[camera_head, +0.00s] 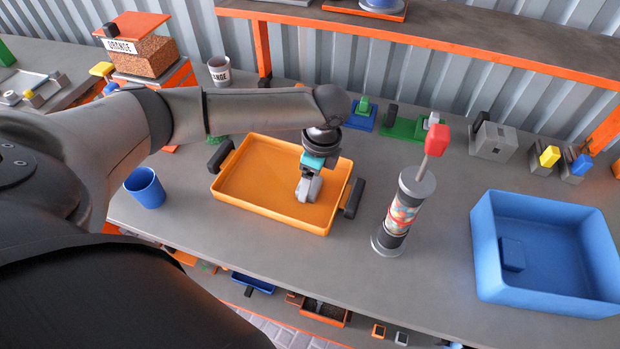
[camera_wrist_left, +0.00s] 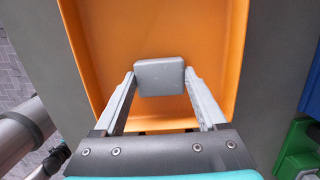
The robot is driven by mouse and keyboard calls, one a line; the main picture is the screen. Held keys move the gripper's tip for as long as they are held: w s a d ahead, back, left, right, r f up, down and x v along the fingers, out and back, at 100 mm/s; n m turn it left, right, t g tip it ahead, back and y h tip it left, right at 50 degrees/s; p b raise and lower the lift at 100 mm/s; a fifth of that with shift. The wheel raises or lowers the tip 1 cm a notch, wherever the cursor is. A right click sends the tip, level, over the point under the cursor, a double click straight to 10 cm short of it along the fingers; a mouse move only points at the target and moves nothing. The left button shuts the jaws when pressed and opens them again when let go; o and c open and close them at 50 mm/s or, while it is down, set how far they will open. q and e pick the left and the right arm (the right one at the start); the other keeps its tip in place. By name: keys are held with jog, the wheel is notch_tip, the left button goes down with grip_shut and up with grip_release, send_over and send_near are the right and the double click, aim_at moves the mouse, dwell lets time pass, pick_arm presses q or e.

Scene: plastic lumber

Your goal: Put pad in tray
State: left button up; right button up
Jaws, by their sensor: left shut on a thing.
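The orange tray (camera_head: 250,185) with black handles lies on the grey table, left of centre in the head view. It fills much of the left wrist view (camera_wrist_left: 160,30). My left gripper (camera_head: 307,190) is over the inside of the tray, towards its right side, pointing down. In the left wrist view its two fingers are shut on a small grey pad (camera_wrist_left: 160,77), held between the fingertips. In the head view the pad is largely hidden by the fingers. I cannot tell whether it touches the tray floor. My right gripper is not in view.
A blue cup (camera_head: 146,189) stands left of the tray. A cylinder (camera_head: 404,212) with a red-topped handle stands right of it, then a large blue bin (camera_head: 545,250). Small blue, green and grey devices line the back under a shelf (camera_head: 450,30). Table between tray and cylinder is clear.

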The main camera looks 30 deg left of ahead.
aim_at(318, 186)
pick_arm(q)
jog(key=o, duration=1.3)
jog(key=r, duration=0.4)
jog(key=d+r+p, duration=0.1)
jog(key=r, duration=0.3)
jog(key=r+p, duration=0.1)
jog(key=r, duration=0.3)
jog(key=shift+w+d, duration=0.2)
jog(key=shift+d, duration=0.2)
